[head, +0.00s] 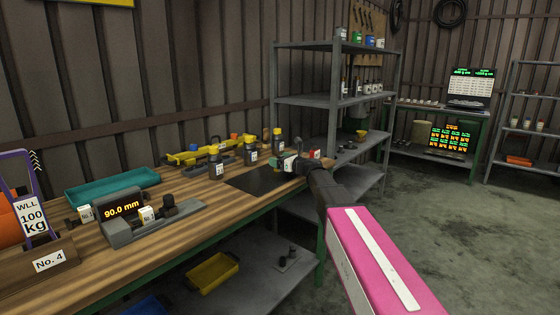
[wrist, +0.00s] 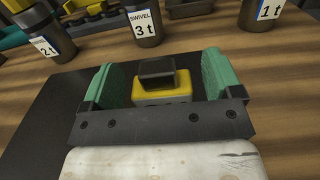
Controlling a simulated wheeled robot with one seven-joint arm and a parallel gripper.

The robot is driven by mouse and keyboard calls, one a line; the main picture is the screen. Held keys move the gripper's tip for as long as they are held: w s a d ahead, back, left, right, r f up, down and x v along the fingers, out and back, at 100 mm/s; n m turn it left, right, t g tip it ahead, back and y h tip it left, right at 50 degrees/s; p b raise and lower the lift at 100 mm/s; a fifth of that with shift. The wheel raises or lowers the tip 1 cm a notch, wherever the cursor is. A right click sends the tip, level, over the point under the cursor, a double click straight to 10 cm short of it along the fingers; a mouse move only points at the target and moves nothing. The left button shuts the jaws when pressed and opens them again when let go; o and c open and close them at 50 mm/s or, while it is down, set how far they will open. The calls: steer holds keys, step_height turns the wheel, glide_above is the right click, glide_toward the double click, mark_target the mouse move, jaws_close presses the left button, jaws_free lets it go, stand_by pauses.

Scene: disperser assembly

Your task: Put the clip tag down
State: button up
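My gripper (wrist: 160,80) has two green fingers and stands open low over the right part of the black mat (head: 250,181). In the head view my gripper (head: 291,163) is at the mat's far right end. A small yellow block with a black top, apparently the clip tag (wrist: 164,90), sits between the fingers in the wrist view. A gap shows on each side, so neither finger seems to touch it. Its underside is hidden by the gripper's dark front plate. In the head view I cannot make it out clearly.
Labelled dark bottles stand just beyond the mat: 2t (wrist: 49,38), swivel 3t (wrist: 144,24) and 1t (wrist: 262,14). A gauge reading 90.0 mm (head: 124,208) and a teal tray (head: 104,188) are at the left. Grey shelves (head: 330,100) rise behind the bench's right end.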

steer(key=shift+r, duration=0.1)
steer(key=shift+s+d, duration=0.15)
steer(key=v, duration=1.1)
steer(key=shift+s+d, duration=0.25)
